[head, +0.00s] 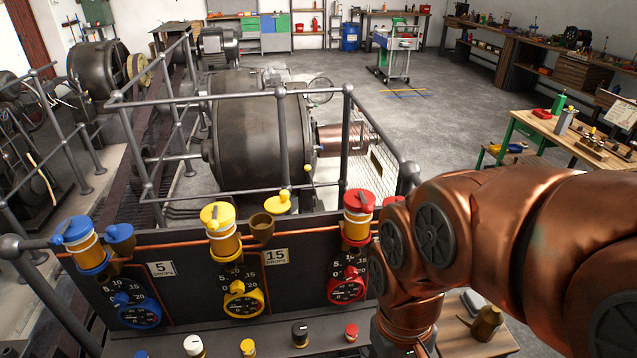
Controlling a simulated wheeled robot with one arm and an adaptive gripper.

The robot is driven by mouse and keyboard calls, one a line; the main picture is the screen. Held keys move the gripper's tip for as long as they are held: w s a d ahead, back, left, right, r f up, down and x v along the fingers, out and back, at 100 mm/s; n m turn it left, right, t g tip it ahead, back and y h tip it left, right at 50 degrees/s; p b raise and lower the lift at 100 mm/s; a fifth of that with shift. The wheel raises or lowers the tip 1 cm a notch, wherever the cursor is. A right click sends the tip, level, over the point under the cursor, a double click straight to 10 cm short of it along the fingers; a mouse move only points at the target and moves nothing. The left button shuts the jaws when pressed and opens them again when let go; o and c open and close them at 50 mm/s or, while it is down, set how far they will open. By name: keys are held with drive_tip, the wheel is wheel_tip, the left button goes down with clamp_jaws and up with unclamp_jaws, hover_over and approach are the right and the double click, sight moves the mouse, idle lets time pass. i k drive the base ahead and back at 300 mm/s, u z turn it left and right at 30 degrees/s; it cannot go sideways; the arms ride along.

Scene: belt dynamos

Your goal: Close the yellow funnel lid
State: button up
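The yellow funnel lid (279,204) stands open, raised at the upper right of its brass funnel (261,228), whose mouth is uncovered. The funnel sticks out from the right side of the yellow-capped oiler (221,230) on the dark panel. The yellow dial (243,299) is below it. My copper arm comes in from the right and bends down beside the red oiler. My gripper is not visible; the arm runs out of the picture at the bottom.
The blue oiler (82,245) has its blue funnel lid (120,233) down. The red oiler (357,218) is close to my arm. Grey railings (216,96) stand behind the panel, around a large dynamo (250,140). A brass jug (487,323) is at the lower right.

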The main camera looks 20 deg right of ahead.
sight(276, 205)
drive_tip(key=z, duration=0.9)
drive_tip(key=k, duration=0.85)
drive_tip(key=u, duration=1.4)
drive_tip(key=i, duration=0.5)
drive_tip(key=u, duration=0.05)
